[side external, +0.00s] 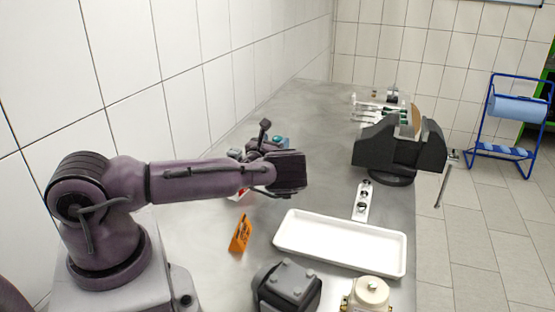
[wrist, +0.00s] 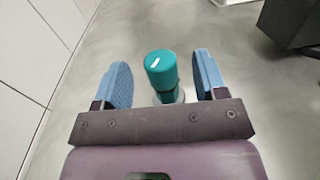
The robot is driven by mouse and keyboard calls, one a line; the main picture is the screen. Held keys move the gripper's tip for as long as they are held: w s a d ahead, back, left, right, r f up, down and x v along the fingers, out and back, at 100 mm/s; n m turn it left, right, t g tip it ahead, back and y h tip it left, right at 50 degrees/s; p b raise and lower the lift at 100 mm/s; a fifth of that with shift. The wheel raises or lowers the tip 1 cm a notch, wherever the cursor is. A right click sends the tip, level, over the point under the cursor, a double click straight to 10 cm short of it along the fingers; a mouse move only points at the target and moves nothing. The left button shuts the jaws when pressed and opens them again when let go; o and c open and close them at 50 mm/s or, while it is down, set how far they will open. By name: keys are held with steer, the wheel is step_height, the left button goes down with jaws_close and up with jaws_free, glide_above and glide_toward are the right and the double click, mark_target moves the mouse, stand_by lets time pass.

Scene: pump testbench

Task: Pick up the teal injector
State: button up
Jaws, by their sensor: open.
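The teal injector (wrist: 161,68) shows in the wrist view as an upright cylinder with a round teal cap bearing a white mark. Its lower body narrows, and its foot is partly hidden by the gripper's crossbar. My gripper (wrist: 161,76) is open, with one blue-padded finger on each side of the injector and a visible gap at both sides. It holds nothing. In the side external view, my wrist hides most of this spot; a small teal-blue patch shows there, and I cannot tell whether it is the injector or a finger pad.
A white tray (side external: 340,243) lies on the grey bench (side external: 300,110). An orange sign (side external: 240,232) stands left of it. A dark vise-like fixture (side external: 400,150) stands at the right edge. A tiled wall (wrist: 38,60) runs close along the left.

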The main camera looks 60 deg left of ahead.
steer(key=shift+x, duration=2.25)
steer(key=shift+r, duration=0.1)
jaws_close()
